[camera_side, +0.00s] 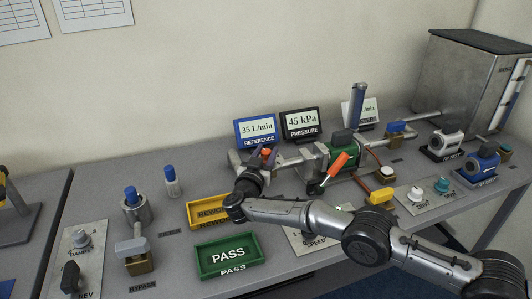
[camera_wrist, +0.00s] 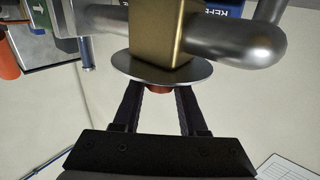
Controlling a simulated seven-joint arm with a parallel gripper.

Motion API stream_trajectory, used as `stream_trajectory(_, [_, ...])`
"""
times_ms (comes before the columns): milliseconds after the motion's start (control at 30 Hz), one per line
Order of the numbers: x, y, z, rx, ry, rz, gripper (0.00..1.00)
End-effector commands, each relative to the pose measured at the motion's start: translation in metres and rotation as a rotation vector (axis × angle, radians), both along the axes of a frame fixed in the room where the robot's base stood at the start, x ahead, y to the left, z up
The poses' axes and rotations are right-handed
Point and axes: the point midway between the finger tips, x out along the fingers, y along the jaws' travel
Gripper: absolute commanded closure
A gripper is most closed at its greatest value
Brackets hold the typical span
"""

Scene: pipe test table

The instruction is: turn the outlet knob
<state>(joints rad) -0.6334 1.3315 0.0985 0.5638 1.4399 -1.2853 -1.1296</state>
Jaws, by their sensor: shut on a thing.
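A small orange-red knob (camera_side: 266,152) sits at the left end of the pipe run, in front of the blue reference display. I take it as the outlet knob; no label on it can be read. My gripper (camera_side: 263,157) reaches it from the front, with its dark fingers around it. In the wrist view my gripper (camera_wrist: 158,90) is shut on the knob (camera_wrist: 158,88), one finger on each side. The knob is mostly hidden there below a grey disc (camera_wrist: 160,69) and a brass valve block (camera_wrist: 157,35). Its turn angle cannot be told.
The reference display (camera_side: 255,131) and pressure display (camera_side: 302,124) stand behind. A green block (camera_side: 341,146) and red-orange handle (camera_side: 336,168) are right of the gripper. The yellow REWORK tray (camera_side: 203,215) and green PASS tray (camera_side: 230,256) lie left and in front.

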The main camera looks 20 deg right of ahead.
Motion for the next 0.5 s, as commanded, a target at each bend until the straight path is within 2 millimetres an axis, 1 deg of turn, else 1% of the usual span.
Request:
stream_trajectory(433, [-0.0003, -0.0005, 0.0013, -0.003, -0.003, -0.009, 1.00])
stream_trajectory(467, [-0.0004, -0.0006, 0.0013, -0.002, -0.003, -0.009, 0.55])
stream_trajectory(500, [-0.0003, -0.0006, 0.0013, -0.002, -0.003, -0.009, 0.48])
